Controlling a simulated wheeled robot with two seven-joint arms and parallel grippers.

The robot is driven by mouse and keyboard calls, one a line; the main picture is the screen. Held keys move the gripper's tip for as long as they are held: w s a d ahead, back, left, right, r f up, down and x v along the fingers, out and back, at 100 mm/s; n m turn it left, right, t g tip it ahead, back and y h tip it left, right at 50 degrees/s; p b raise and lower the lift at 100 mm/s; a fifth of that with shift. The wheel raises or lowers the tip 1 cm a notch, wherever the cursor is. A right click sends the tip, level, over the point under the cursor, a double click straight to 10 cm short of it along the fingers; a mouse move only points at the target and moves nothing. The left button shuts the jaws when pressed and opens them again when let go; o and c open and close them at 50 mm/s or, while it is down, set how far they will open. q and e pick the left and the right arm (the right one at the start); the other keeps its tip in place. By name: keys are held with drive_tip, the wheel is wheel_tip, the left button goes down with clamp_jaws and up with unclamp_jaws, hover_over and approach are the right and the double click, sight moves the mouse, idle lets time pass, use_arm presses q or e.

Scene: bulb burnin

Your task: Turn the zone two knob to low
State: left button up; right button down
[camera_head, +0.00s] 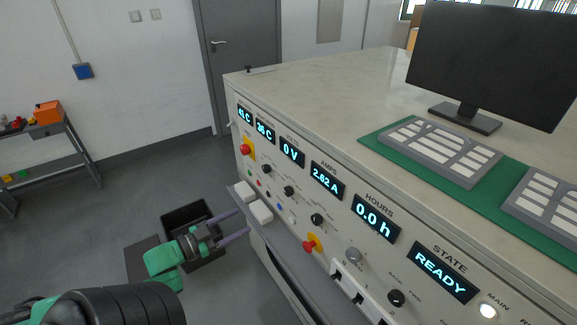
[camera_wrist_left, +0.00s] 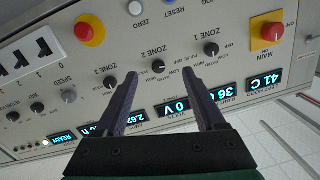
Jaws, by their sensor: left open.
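The zone two knob is a small black knob in the middle of the row of three, seen in the left wrist view (camera_wrist_left: 158,66) and on the panel in the head view (camera_head: 289,190). Its pointer is too small to read. The zone one knob (camera_wrist_left: 211,49) and zone three knob (camera_wrist_left: 111,82) sit on either side. My left gripper (camera_head: 242,221) is open and empty, low in front of the panel. In the left wrist view its fingertips (camera_wrist_left: 160,73) appear on either side of the zone two knob; contact cannot be told. My right gripper is not in view.
A red emergency button (camera_head: 309,246) and a yellow-backed main switch (camera_head: 246,149) are on the panel. A ledge with white blocks (camera_head: 261,211) juts out below. A dark bin (camera_head: 190,217) stands on the floor. The state display (camera_head: 443,272) reads READY.

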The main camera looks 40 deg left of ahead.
sight(286, 193)
use_arm(q)
drive_tip(key=shift+m+h, duration=0.3)
drive_tip(key=shift+h, duration=0.4)
drive_tip(key=r+x, duration=0.1)
drive_tip(key=x, duration=0.4)
drive_tip(key=r+x, duration=0.1)
drive_tip(key=x, duration=0.4)
drive_tip(key=r+b+x, duration=0.1)
drive_tip(key=x, duration=0.4)
drive_tip(key=shift+d+r, duration=0.2)
drive_tip(key=shift+d, duration=0.05)
drive_tip(key=shift+w+d+r, duration=0.1)
drive_tip(key=shift+w+d, duration=0.05)
drive_tip(key=shift+w, duration=0.1)
drive_tip(key=shift+d, duration=0.1)
drive_tip(key=shift+w, duration=0.1)
clamp_jaws()
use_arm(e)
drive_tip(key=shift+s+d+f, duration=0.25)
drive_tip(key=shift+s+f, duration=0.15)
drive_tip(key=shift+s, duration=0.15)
